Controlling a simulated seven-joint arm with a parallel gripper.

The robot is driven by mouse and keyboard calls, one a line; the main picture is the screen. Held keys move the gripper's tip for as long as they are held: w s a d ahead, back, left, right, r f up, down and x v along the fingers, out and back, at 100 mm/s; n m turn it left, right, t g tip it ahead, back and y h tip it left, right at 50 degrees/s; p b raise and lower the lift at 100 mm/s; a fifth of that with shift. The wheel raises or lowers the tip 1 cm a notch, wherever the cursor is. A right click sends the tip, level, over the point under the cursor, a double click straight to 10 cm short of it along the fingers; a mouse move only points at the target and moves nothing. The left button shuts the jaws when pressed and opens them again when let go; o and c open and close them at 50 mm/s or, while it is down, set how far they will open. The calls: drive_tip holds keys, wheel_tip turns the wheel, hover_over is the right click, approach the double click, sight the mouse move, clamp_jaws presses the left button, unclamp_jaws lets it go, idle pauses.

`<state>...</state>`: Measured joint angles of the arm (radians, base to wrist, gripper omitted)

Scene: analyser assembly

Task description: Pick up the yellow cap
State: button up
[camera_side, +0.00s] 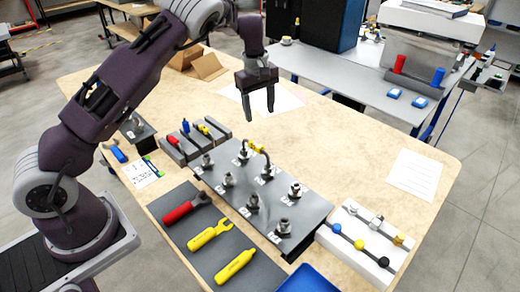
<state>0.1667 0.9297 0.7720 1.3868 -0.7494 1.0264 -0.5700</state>
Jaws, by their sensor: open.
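A round yellow cap (360,244) sits in the front row on the white block (342,250) at the right of the table, between a blue cap (337,228) and a black cap (383,261). A gold-coloured part (399,239) is in the row behind, at the block's right end. My gripper (260,111) is open and empty, pointing down. It is in the air beyond the dark plate, well to the left of and farther back than the yellow cap.
The dark plate (303,232) carries several metal fittings and a bent tube with yellow parts (256,147). A grey mat (185,237) holds red and yellow tools. A blue tray (308,280) lies at the front edge. The table's right side is mostly clear, with a paper sheet (415,174).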

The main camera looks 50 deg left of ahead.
drive_tip(key=shift+n+g+y, duration=0.4)
drive_tip(key=shift+y, duration=0.3)
drive_tip(key=w+f, duration=0.1)
drive_tip(key=f, duration=0.4)
drive_tip(key=w+a+f, duration=0.1)
drive_tip(key=f, duration=0.5)
drive_tip(key=a+f, duration=0.1)
drive_tip(key=f, duration=0.4)
drive_tip(key=shift+w+a+f, duration=0.2)
drive_tip(key=shift+w+f, duration=0.05)
drive_tip(key=shift+w, duration=0.15)
clamp_jaws()
